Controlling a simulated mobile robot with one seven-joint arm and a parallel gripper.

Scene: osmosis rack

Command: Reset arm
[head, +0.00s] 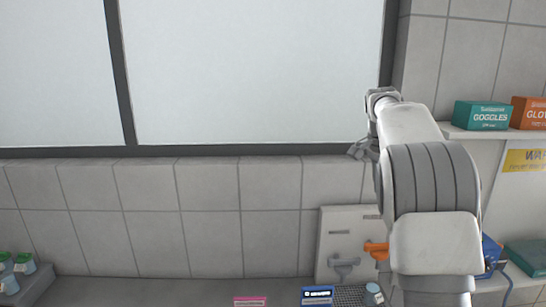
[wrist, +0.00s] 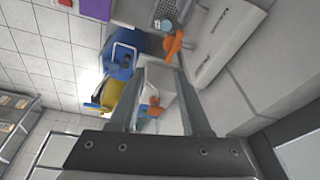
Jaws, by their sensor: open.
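My gripper (head: 358,150) is raised in front of the wall below the window in the head view, partly hidden by my own arm. In the wrist view my gripper (wrist: 155,70) is open, with its two fingers apart and nothing held between them. A white panel (head: 332,225) with an orange handle (head: 376,250) and a grey handle (head: 344,267) stands below it. The orange handle also shows in the wrist view (wrist: 173,46), beyond the fingertips and apart from them. My arm hides the panel's right part.
Boxes of goggles (head: 481,116) and gloves (head: 529,113) stand on a shelf at right. The counter (head: 150,291) holds a pink box (head: 250,301), a blue box (head: 317,296) and lidded containers (head: 24,263) at far left. A yellow bucket (wrist: 109,92) shows in the wrist view.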

